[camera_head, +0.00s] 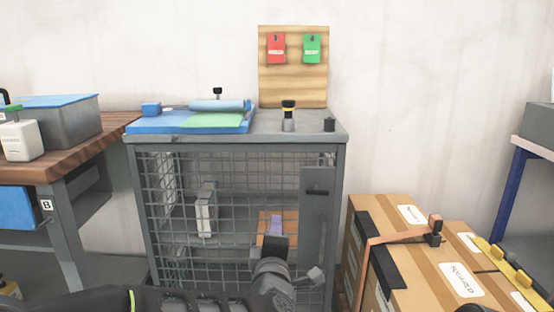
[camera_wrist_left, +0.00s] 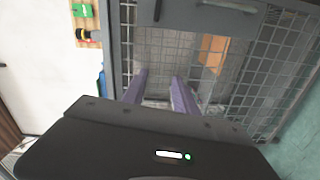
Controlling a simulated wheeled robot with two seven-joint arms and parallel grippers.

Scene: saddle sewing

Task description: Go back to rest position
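My left arm comes in along the bottom left of the head view. Its gripper (camera_head: 276,226) is in front of the lower right part of the wire-mesh cabinet (camera_head: 132,165). In the left wrist view, the two purple fingers of the left gripper (camera_wrist_left: 160,92) stand apart with nothing held between them. They point toward the mesh; I cannot tell how close they are to it. My right gripper is not in view; a small dark shape at the bottom edge of the head view is too cropped to identify.
On the cabinet top are a blue mat (camera_head: 150,125), a blue roll (camera_head: 218,106) and a wooden board (camera_head: 293,88) with red and green tags. A wooden workbench (camera_head: 90,150) stands left. Cardboard boxes (camera_head: 400,207) crowd the right, with a copper-coloured bracket (camera_head: 400,236) over them.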

